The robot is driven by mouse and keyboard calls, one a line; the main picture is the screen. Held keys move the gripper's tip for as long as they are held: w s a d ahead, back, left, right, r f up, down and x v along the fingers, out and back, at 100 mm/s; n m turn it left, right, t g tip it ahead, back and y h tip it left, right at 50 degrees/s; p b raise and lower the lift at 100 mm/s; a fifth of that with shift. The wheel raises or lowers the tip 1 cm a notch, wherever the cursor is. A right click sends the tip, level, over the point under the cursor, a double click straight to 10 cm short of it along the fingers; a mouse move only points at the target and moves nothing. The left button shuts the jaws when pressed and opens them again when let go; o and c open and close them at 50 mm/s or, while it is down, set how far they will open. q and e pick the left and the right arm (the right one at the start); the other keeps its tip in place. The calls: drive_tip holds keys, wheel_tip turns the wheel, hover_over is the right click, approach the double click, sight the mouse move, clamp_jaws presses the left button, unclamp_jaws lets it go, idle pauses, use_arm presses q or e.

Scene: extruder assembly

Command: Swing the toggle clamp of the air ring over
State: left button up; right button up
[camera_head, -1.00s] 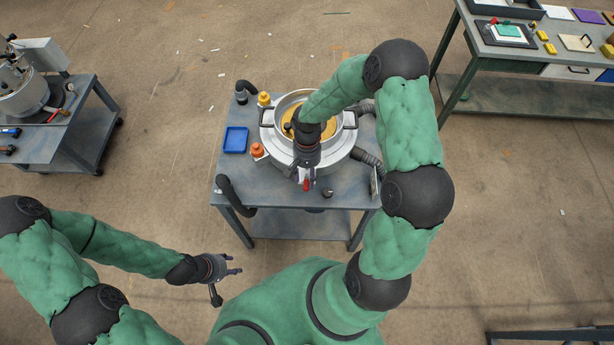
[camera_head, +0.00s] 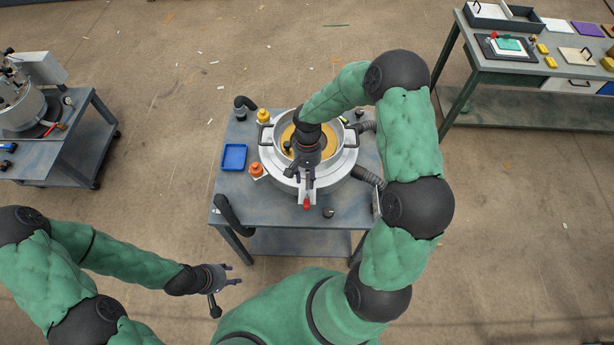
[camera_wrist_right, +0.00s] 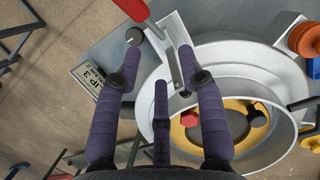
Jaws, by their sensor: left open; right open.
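The air ring (camera_head: 342,172) is a broad silver ring on the grey table. Its toggle clamp (camera_head: 307,203) is at the ring's front, with a red-tipped handle. In the right wrist view the red handle (camera_wrist_right: 131,9) points to the top left, and the clamp's metal bracket (camera_wrist_right: 176,32) lies beyond the fingers. My right gripper (camera_head: 308,178) is open and empty above the front of the ring, near the clamp. Its spread purple fingers (camera_wrist_right: 159,62) show in the wrist view; contact cannot be told. My left gripper (camera_head: 230,275) is open and empty, away from the table.
Dark hoses (camera_head: 368,177) sit at the right. A black knob (camera_head: 328,212) lies right of the clamp. Other benches stand far left and upper right.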

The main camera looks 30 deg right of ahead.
drive_tip(key=shift+s+f, duration=0.15)
drive_tip(key=shift+s+a+f, duration=0.2)
drive_tip(key=shift+s+a, duration=0.1)
drive_tip(key=shift+s, duration=0.1)
drive_tip(key=shift+s+a+f+b, duration=0.25)
drive_tip(key=shift+s+a+b, duration=0.05)
drive_tip(key=shift+s+b, duration=0.15)
drive_tip(key=shift+s+a+f, duration=0.15)
drive_tip(key=shift+s, duration=0.1)
